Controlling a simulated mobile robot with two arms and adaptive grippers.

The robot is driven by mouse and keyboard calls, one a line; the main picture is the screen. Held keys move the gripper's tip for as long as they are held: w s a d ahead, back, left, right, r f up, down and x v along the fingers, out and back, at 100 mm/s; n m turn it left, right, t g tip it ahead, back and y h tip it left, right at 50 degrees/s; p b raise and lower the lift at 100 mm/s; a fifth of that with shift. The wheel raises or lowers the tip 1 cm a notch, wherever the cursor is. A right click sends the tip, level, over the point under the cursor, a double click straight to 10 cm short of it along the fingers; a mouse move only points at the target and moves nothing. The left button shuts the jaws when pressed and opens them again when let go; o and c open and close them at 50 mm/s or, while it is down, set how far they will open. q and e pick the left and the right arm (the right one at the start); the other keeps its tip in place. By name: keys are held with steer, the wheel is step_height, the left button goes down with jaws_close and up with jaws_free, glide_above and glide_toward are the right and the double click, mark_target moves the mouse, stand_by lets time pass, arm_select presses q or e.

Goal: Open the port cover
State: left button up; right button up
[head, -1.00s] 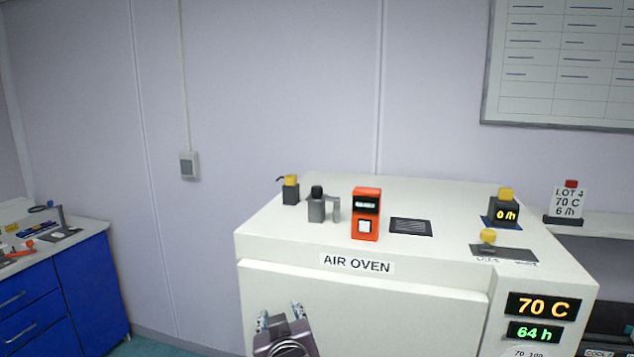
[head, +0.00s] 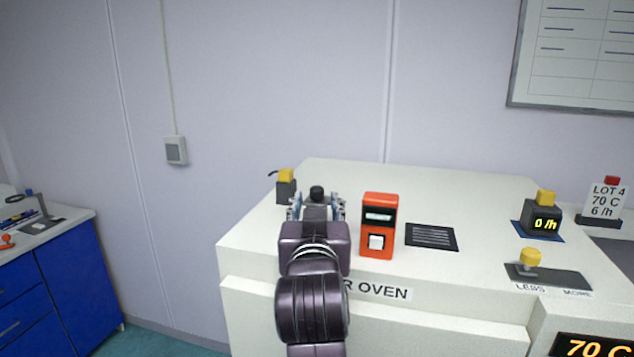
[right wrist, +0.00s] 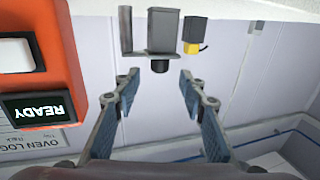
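A grey port fitting with a black knob (head: 316,191) stands on top of the white air oven (head: 258,262), mostly hidden behind my right gripper. In the right wrist view it is a grey block (right wrist: 163,30), picture inverted, with a narrow grey plate (right wrist: 125,28) beside it. I cannot tell for sure which part is the port cover. My right gripper (head: 316,212) is in front of the fitting; its two fingers (right wrist: 157,90) are spread, with nothing between them. The fitting appears beyond the fingertips. My left gripper is not in view.
An orange box (head: 379,222) reading READY stands close right of my right gripper. A small black block with a yellow top (head: 286,184) is behind left. A dark vent grille (head: 431,237), a yellow-knobbed slider (head: 530,258) and a rate display (head: 541,222) lie further right.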

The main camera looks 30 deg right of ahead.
mark_target(317, 190)
steer(key=p+x, duration=0.1)
steer(key=x, duration=0.1)
steer(key=r+x, duration=0.1)
steer(key=x, duration=0.1)
steer(key=shift+s+p, duration=0.1)
steer(key=shift+p, duration=0.3)
steer(key=shift+w+d+f, duration=0.25)
steer(key=shift+w+d, duration=0.35)
steer(key=shift+w, duration=0.3)
steer(key=shift+w+d+f, duration=0.15)
steer(key=shift+w, duration=0.1)
steer(key=shift+s, duration=0.1)
steer(key=c, duration=1)
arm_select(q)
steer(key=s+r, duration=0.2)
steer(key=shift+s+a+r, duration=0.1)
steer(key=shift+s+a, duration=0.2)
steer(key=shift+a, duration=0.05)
arm_select(e)
jaws_close()
